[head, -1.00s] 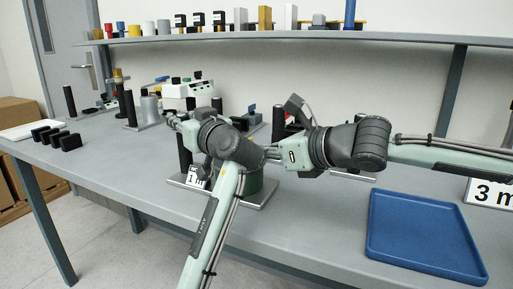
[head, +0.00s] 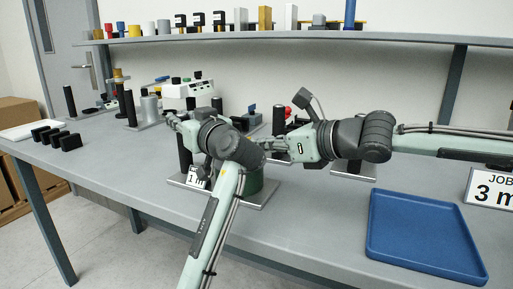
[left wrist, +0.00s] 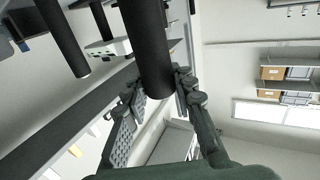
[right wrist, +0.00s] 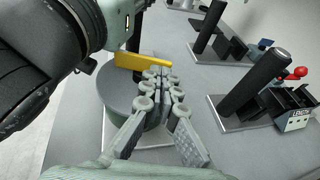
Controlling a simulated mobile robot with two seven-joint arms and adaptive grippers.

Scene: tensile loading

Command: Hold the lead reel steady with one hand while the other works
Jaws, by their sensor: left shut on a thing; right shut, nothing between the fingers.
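A green drum (head: 256,183), seemingly the lead reel, stands on a grey base plate behind my left forearm, partly hidden. The right wrist view shows its round grey top (right wrist: 120,88) with a yellow bar (right wrist: 145,61) over it. My left gripper (left wrist: 158,85) is shut on a black upright post (left wrist: 153,40), which also shows in the head view (head: 184,150). My right gripper (right wrist: 160,76) is shut and empty, its fingertips near the yellow bar and drum; I cannot tell whether they touch. In the head view my left wrist partly hides the right fingers.
A blue tray (head: 425,238) lies at the bench's right front. A sign (head: 490,190) stands behind it. Another black post (right wrist: 252,84) with a red-knobbed device (right wrist: 297,74) stands beyond the right gripper. Small black blocks (head: 69,142) sit at left. A shelf (head: 290,36) runs above.

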